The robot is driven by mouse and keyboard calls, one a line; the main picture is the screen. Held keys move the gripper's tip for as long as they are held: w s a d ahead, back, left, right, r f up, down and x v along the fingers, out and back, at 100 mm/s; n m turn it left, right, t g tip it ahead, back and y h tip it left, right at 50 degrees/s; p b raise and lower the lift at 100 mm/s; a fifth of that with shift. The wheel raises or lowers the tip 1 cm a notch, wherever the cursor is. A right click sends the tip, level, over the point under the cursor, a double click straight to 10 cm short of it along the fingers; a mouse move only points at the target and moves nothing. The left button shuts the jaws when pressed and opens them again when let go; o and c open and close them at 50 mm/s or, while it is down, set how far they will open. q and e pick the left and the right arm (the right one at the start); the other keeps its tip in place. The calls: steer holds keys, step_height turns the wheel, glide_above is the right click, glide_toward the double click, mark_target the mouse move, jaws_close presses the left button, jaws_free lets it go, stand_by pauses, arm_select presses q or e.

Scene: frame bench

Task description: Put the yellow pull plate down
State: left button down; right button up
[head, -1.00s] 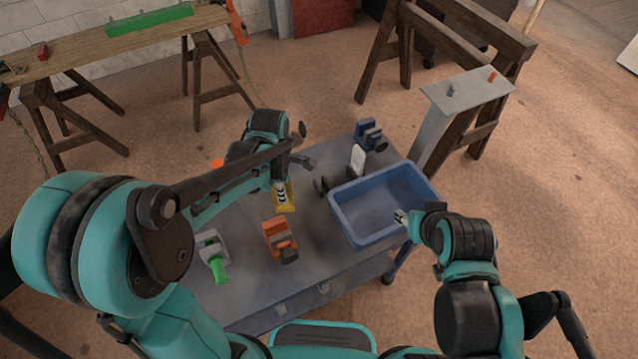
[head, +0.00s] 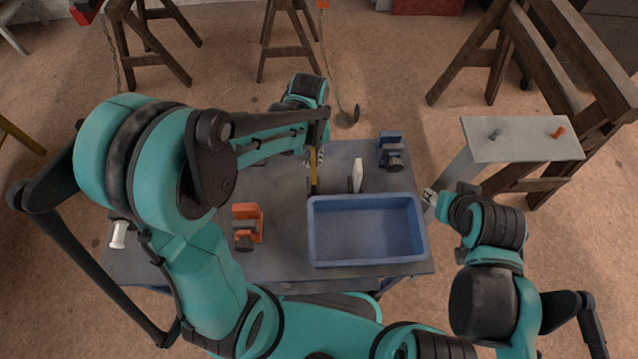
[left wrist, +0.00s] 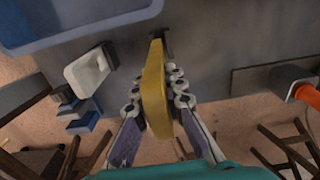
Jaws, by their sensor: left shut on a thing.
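My left gripper (head: 315,158) is shut on the yellow pull plate (head: 312,178) above the far middle of the grey-blue bench (head: 275,205). The plate shows edge-on and upright in the head view. In the left wrist view the yellow pull plate (left wrist: 154,88) stands between the two fingers of my left gripper (left wrist: 157,98). A dark fitting (left wrist: 162,42) is close to its far end; I cannot tell if they touch. My right gripper (head: 431,198) is at the right of the blue tray, and its fingers are too small to read.
The blue tray (head: 316,246) looks empty, on the bench's right front. A white plate (head: 357,174) stands just right of the yellow one. A blue clamp (head: 390,150) is behind it, an orange clamp (head: 246,226) at left. A grey stand (head: 520,141) is beyond the bench's right edge.

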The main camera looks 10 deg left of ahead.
mark_target(313, 176)
arm_select(q)
step_height(313, 176, down, 5)
steer(key=shift+a+b, duration=0.1)
steer(key=shift+b, duration=0.6)
steer(key=shift+f+b, duration=0.65)
steer(key=shift+f, duration=1.55)
steer(key=shift+f, duration=0.1)
steer(key=c, duration=1.6)
jaws_free()
